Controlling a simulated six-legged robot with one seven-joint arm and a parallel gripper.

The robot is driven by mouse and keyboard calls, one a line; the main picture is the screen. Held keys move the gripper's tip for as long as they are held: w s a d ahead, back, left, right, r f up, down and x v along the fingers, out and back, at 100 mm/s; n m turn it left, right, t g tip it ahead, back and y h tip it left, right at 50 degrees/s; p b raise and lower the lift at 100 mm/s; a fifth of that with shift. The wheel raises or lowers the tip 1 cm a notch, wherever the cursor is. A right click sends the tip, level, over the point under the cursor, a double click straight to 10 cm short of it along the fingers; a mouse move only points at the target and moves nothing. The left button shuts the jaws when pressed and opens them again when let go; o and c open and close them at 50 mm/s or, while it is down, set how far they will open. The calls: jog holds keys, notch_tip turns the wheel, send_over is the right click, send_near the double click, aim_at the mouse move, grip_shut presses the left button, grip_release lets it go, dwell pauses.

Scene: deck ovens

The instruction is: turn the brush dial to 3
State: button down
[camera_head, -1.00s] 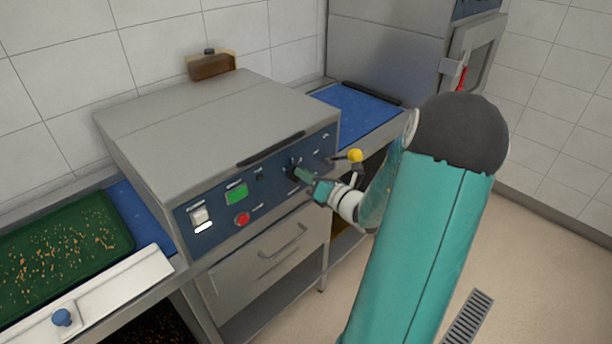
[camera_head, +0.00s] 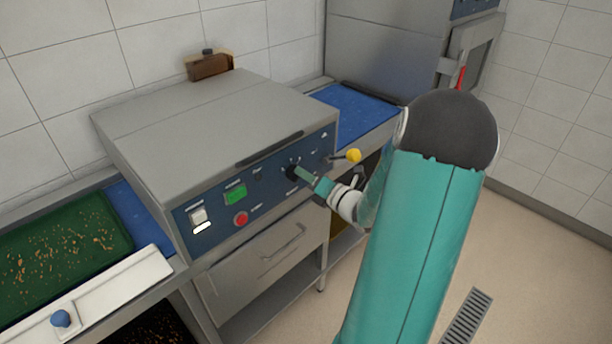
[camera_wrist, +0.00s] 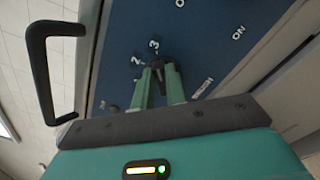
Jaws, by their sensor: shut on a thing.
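The brush dial is a small black knob (camera_head: 291,172) on the blue front panel of the grey machine. It also shows in the wrist view (camera_wrist: 157,63), with the white numbers 2 and 3 beside it and the word BRUSH (camera_wrist: 203,86) to its right. My gripper (camera_head: 302,174) reaches it from the right in the head view. Its green fingers (camera_wrist: 161,74) are shut on the knob, one on each side. The fingers hide part of the dial, and I cannot tell clearly which number its pointer faces.
A yellow-tipped lever (camera_head: 353,156) sticks out close to my gripper's right. A black handle (camera_head: 270,150) runs above the dial. A green switch (camera_head: 236,194) and red button (camera_head: 241,219) are to the left. Open floor (camera_head: 530,260) lies at the right.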

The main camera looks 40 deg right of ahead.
jog(key=c, duration=1.4)
grip_release()
jog(key=shift+c, duration=0.2)
jog(key=s, duration=1.4)
jog(key=shift+d, duration=0.15)
jog(key=shift+w, duration=0.1)
